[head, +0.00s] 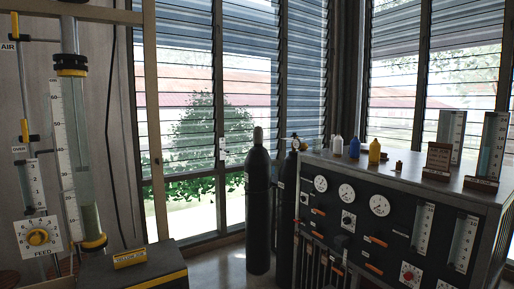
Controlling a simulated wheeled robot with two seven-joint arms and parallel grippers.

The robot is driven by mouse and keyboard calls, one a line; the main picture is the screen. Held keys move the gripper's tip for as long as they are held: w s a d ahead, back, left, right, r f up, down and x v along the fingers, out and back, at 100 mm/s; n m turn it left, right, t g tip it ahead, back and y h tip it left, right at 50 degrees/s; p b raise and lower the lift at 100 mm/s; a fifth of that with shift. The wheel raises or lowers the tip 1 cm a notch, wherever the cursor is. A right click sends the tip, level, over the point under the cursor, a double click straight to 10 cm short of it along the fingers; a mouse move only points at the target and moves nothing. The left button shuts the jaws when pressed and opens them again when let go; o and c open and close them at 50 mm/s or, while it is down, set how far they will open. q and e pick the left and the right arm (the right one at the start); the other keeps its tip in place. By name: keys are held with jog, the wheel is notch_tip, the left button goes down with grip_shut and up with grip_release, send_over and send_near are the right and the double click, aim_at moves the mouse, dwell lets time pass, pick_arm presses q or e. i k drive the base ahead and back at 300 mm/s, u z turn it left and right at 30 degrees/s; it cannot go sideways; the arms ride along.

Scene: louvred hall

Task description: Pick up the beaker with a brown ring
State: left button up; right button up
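I cannot make out a beaker with a brown ring in the head view. Several small vessels stand on top of the instrument cabinet (420,191) at the right: a white bottle (338,146), a blue bottle (354,148) and a yellow bottle (375,151). A tiny orange-brown item (398,167) sits to their right, too small to identify. Neither of my grippers is in view.
Two upright gauges, the left one (457,125) and right one (493,140), and a brown sign (438,158) stand on the cabinet. A dark gas cylinder (258,205) stands beside it. A tall glass column (75,150) and a dark box (125,272) are at left.

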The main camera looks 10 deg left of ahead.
aim_at(316, 142)
jog(key=u, duration=0.2)
jog(key=i, duration=2.25)
jog(key=z, duration=0.9)
jog(key=i, duration=0.85)
jog(key=z, duration=0.7)
